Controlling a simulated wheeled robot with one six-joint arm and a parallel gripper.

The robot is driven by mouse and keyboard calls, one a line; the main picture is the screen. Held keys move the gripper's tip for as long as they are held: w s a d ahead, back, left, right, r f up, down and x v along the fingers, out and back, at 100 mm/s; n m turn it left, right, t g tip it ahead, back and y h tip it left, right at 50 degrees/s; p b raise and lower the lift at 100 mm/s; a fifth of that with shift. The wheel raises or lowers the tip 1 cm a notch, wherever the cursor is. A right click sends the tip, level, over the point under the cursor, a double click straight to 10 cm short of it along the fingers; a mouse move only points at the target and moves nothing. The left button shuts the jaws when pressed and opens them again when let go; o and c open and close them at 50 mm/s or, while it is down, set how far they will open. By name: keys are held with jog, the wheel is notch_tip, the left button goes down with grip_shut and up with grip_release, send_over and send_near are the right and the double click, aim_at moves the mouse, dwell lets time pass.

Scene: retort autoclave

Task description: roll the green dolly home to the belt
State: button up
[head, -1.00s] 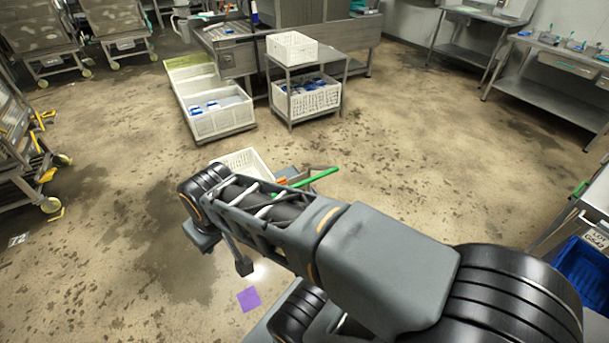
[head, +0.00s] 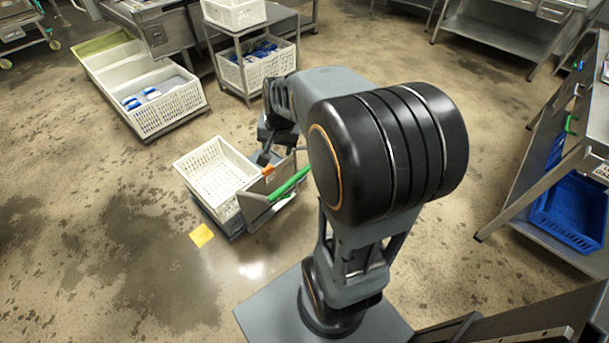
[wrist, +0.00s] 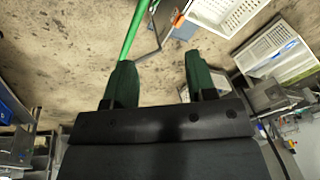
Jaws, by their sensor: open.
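The dolly stands on the floor left of my arm in the head view, with a green push bar (head: 290,184) and a grey panel (head: 258,203). A white slotted crate (head: 216,180) sits on it. My gripper (head: 266,156) is partly hidden by my arm and hangs near the bar end of the dolly. In the wrist view my two dark green fingers (wrist: 160,64) are apart with nothing between them. The green bar (wrist: 133,35) lies beyond the left fingertip. Contact cannot be told. The white crate shows at top right (wrist: 226,14).
A steel table with a work surface (head: 158,12) stands at the back left. White crates (head: 170,106) on a low platform and a steel cart (head: 244,40) stand before it. A yellow floor square (head: 201,235) lies left of the dolly. A right-hand bench holds a blue crate (head: 570,225). Left floor is clear.

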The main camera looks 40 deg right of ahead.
aim_at(303, 171)
jog(key=w+d+f+m+b, duration=0.4)
jog(key=d+f+m, duration=0.4)
jog(key=d+f, duration=0.55)
jog(key=x, duration=0.6)
jog(key=b+x, duration=0.1)
jog(key=x, duration=0.6)
jog(key=shift+s+a+f, duration=0.15)
jog(key=shift+s+a, duration=0.05)
grip_shut()
